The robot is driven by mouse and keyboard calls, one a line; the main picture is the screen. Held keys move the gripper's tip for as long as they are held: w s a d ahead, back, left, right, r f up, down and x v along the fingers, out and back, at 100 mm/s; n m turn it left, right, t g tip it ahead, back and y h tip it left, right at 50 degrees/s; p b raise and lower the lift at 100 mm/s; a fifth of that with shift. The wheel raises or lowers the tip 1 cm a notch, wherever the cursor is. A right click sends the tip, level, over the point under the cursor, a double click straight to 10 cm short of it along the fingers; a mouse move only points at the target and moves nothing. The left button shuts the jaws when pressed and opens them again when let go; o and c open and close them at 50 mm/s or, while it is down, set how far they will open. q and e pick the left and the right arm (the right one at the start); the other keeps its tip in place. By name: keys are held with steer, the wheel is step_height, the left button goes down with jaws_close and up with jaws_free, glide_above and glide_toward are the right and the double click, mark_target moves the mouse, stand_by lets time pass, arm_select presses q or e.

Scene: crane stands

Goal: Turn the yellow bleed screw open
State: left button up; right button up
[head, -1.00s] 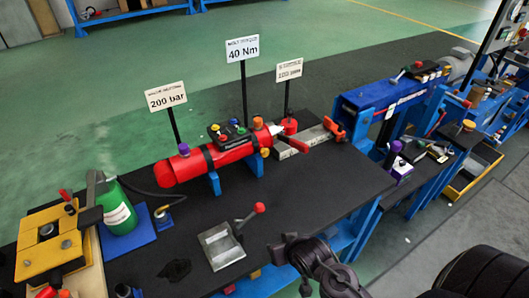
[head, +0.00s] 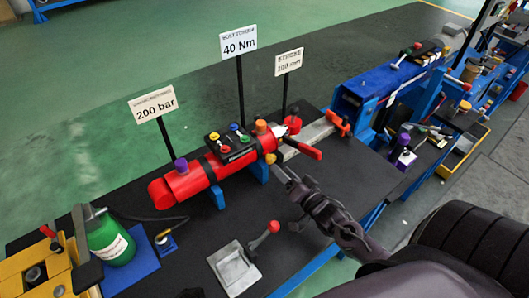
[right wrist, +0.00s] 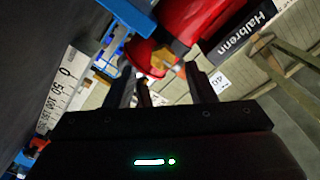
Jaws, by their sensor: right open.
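The red cylinder (head: 215,165) lies on blue supports on the dark bench. A small yellow screw (head: 271,158) sits low near its right end. I take it to be the bleed screw. My right gripper (head: 281,175) is just below and right of it, with its fingers pointing toward it. In the right wrist view the open fingers (right wrist: 168,82) stand apart, and the yellow screw (right wrist: 163,59) shows beyond the tips against the red body. I cannot tell whether the fingers touch it. My left gripper is not in view.
An orange cap (head: 261,126) and a purple cap (head: 181,165) stand on the cylinder. A red-handled lever (head: 312,152) lies close to my right gripper. A metal tray with a red-knobbed lever (head: 235,268) is in front. Signs on posts rise behind, including a 40 Nm sign (head: 238,42).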

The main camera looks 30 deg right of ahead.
mark_target(273, 160)
steer(key=shift+w+r, duration=0.25)
steer(key=shift+w, duration=0.25)
steer(key=shift+w+r+p, duration=0.25)
steer(key=shift+w+p, duration=0.15)
steer(key=shift+w, duration=0.4)
steer(key=shift+w+a+f, duration=0.1)
steer(key=shift+w+f, duration=0.05)
steer(key=shift+w, duration=0.45)
steer(key=shift+w+a+f, duration=0.1)
steer(key=shift+w, duration=0.5)
steer(key=shift+w+f, duration=0.1)
steer(key=shift+w, duration=0.25)
steer(key=c, duration=0.5)
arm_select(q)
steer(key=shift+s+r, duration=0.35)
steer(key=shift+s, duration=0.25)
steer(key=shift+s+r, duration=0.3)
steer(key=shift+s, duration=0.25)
arm_select(e)
steer(key=c, duration=0.5)
